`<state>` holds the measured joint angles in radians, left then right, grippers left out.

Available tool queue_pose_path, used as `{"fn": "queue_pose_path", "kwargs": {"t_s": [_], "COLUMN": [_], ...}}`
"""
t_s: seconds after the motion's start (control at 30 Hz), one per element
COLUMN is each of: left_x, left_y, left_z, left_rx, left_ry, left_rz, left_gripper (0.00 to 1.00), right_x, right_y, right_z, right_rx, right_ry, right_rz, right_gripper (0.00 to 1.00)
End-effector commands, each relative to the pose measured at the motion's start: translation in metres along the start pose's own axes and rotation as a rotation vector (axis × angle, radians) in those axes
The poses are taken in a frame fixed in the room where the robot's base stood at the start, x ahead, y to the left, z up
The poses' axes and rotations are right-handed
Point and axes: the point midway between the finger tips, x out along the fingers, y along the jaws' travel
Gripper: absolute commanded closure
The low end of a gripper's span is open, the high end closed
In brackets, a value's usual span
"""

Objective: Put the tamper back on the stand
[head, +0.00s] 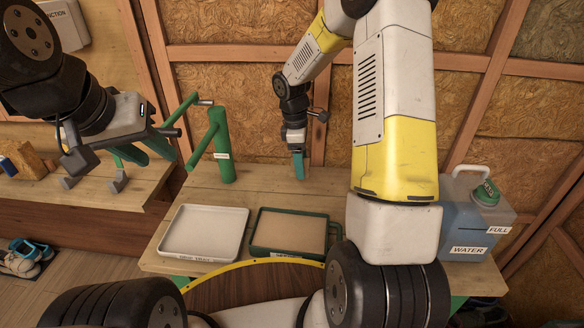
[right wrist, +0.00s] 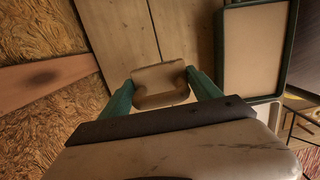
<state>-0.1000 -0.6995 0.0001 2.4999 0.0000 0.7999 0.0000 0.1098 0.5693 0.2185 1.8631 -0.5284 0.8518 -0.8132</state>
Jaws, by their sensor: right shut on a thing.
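My right gripper (head: 299,166) is at the far side of the bench, pointing down, to the right of the green stand. In the right wrist view its teal fingers close on the two sides of a tan block with a rounded edge, which looks like the tamper (right wrist: 160,85). I cannot tell whether it touches the bench. The green stand (head: 220,150) is an upright post with slanted green arms and a small white label; nothing clearly hangs on it.
A white tray (head: 205,254) and a green-rimmed tray (head: 289,253) with a tan fill lie at the bench's front. A water jug (head: 470,216) stands at the right. The insulated wall (head: 230,95) closes the back. Bare bench lies between the stand and my right gripper.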

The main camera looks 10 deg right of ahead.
Motion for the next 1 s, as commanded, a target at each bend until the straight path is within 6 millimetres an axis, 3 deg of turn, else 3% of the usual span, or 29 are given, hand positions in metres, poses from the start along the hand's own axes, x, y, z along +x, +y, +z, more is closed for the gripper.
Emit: {"fn": "queue_pose_path", "kwargs": {"t_s": [0.3, 0.47, 0.7, 1.0], "left_x": [0.0, 0.0, 0.0, 0.0], "left_y": [0.0, 0.0, 0.0, 0.0], "left_z": [0.0, 0.0, 0.0, 0.0], "left_rx": [0.0, 0.0, 0.0, 0.0], "left_ry": [0.0, 0.0, 0.0, 0.0], "left_rz": [0.0, 0.0, 0.0, 0.0], "left_gripper": [0.64, 0.64, 0.64, 0.64], "right_x": [0.054, 0.065, 0.095, 0.098], "right_y": [-0.001, 0.0, -0.001, 0.0], "right_z": [-0.005, -0.007, -0.011, -0.011], "right_rx": [-0.002, 0.0, -0.001, 0.0], "right_ry": [0.0, -0.001, -0.001, 0.0], "right_rz": [-0.003, -0.002, -0.003, -0.001], "right_gripper": [0.66, 0.66, 0.66, 0.66]}}
